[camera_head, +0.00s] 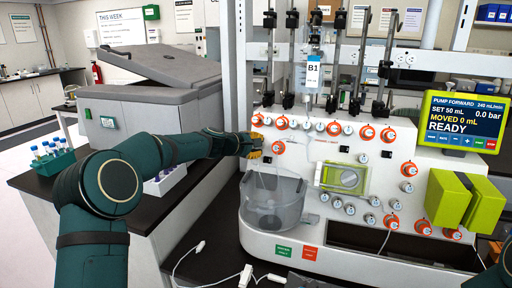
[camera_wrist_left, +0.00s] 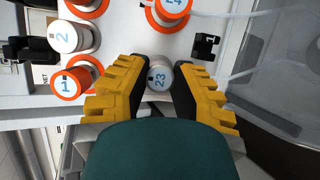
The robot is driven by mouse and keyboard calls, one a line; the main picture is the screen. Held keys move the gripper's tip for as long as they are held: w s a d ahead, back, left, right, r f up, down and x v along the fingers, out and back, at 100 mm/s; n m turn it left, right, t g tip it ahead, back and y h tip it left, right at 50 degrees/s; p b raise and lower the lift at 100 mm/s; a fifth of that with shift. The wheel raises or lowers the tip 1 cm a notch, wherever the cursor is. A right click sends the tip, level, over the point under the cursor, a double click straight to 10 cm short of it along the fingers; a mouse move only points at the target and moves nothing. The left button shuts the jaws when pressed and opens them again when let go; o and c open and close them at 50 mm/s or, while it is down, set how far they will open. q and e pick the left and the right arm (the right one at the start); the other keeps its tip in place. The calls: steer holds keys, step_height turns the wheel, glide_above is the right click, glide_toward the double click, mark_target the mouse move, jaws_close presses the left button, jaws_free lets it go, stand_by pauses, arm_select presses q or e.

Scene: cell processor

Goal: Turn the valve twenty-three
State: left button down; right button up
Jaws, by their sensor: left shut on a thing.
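Valve twenty-three (camera_wrist_left: 160,77) is a small white-grey knob marked "23" in the left wrist view. It sits between the yellow fingers of my left gripper (camera_wrist_left: 160,95), which is shut on it. In the head view, my left gripper (camera_head: 251,145) is at the left edge of the white cell processor's front panel (camera_head: 330,150), and the valve is hidden behind it. My right gripper is not in view.
A black clip (camera_wrist_left: 206,46) and clear tubing are right of the gripper. A clear bowl (camera_head: 272,203) is below it. A display (camera_head: 462,122) reads READY.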

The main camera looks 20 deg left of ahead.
arm_select(q)
steer(key=shift+d+f, duration=0.1)
steer(key=shift+d, duration=0.1)
steer(key=c, duration=1)
jaws_free()
steer(key=shift+s+a, duration=0.2)
steer(key=v, duration=1.1)
steer(key=shift+s+r, duration=0.2)
steer(key=shift+s, duration=0.05)
